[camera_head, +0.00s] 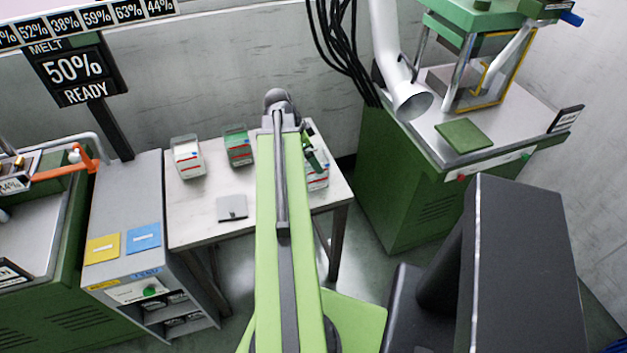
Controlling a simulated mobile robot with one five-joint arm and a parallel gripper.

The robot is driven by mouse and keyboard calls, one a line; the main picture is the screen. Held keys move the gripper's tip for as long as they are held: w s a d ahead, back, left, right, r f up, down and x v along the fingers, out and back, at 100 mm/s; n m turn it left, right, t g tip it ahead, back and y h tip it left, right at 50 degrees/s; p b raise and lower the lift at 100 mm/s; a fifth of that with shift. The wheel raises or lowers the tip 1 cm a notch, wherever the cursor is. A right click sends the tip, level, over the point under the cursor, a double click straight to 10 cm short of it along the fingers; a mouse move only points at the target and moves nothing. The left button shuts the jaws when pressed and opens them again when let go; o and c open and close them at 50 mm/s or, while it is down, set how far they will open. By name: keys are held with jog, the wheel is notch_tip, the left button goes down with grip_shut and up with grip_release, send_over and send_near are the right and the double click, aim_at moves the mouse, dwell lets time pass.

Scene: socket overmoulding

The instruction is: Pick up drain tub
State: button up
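Three small tubs stand on the pale table (190,222). The left tub (187,157) is clear-walled with whitish contents and a red-marked label. The middle tub (238,147) has green contents. The right tub (317,181) is partly hidden behind my arm, with green and dark parts just above it that I cannot make out. No readable label shows which is the drain tub. My green arm rises through the middle of the view, in front of the table. My gripper's fingers do not show, so I cannot see whether they hold anything.
A grey flat plate (232,207) lies on the table. A grey cabinet (125,205) with yellow and blue cards stands left. A green press machine (405,175) with a pale pipe (397,60) stands right. A "50% READY" sign (77,72) stands behind the cabinet.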

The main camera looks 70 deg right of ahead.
aim_at(315, 182)
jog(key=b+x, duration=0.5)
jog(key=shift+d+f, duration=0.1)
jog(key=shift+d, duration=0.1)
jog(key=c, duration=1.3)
